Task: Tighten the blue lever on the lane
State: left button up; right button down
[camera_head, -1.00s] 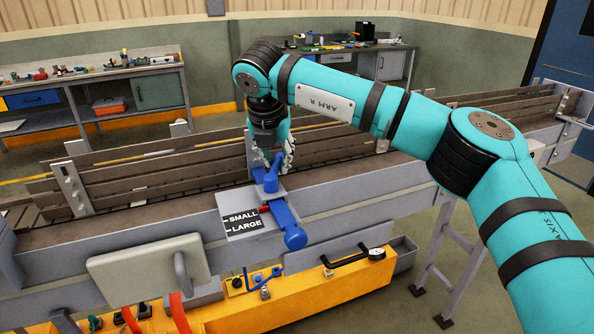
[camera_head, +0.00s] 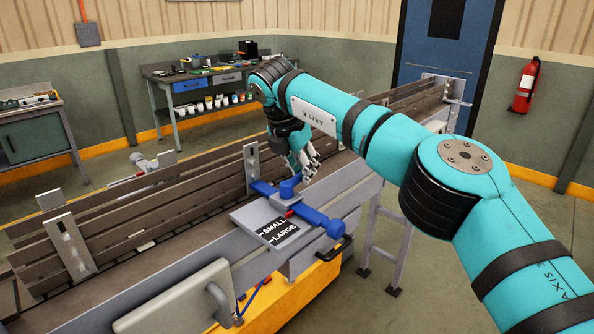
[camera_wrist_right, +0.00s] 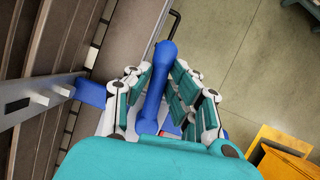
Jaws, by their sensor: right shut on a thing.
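The blue lever (camera_head: 290,187) sits on a blue bar and slide on the lane's side rail, by a plate marked SMALL and LARGE (camera_head: 272,231). A round blue knob (camera_head: 334,229) ends the bar nearest me. My right gripper (camera_head: 308,168) is at the blue lever, its fingers pointing down. In the right wrist view the blue lever (camera_wrist_right: 156,84) lies lengthwise between the fingers of the right gripper (camera_wrist_right: 160,92), which is shut on it. The fingers partly hide the lever in the head view. My left gripper is not in view.
The lane (camera_head: 130,212) has slatted rails with upright metal brackets (camera_head: 69,247). A grey panel with a handle (camera_head: 178,305) is in front. A black handle (camera_head: 334,249) sits below the knob. Workbenches (camera_head: 205,92) stand behind; open floor is at right.

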aim_at(295, 178)
jog(key=shift+s+r+m, duration=0.1)
jog(key=shift+r+m, duration=0.05)
jog(key=shift+m, duration=0.15)
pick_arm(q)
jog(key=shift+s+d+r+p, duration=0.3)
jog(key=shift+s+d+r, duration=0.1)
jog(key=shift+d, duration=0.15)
pick_arm(e)
jog(key=shift+s+d+m+g, duration=0.2)
jog(key=shift+d+m+g, duration=0.1)
jog(key=shift+m, duration=0.2)
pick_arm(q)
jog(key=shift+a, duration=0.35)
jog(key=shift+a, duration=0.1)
pick_arm(e)
jog(key=c, duration=1.2)
grip_release()
jog(key=v, duration=0.7)
jog(key=shift+s+a+r, duration=0.1)
jog(key=shift+a+r, duration=0.05)
jog(key=shift+a, duration=0.05)
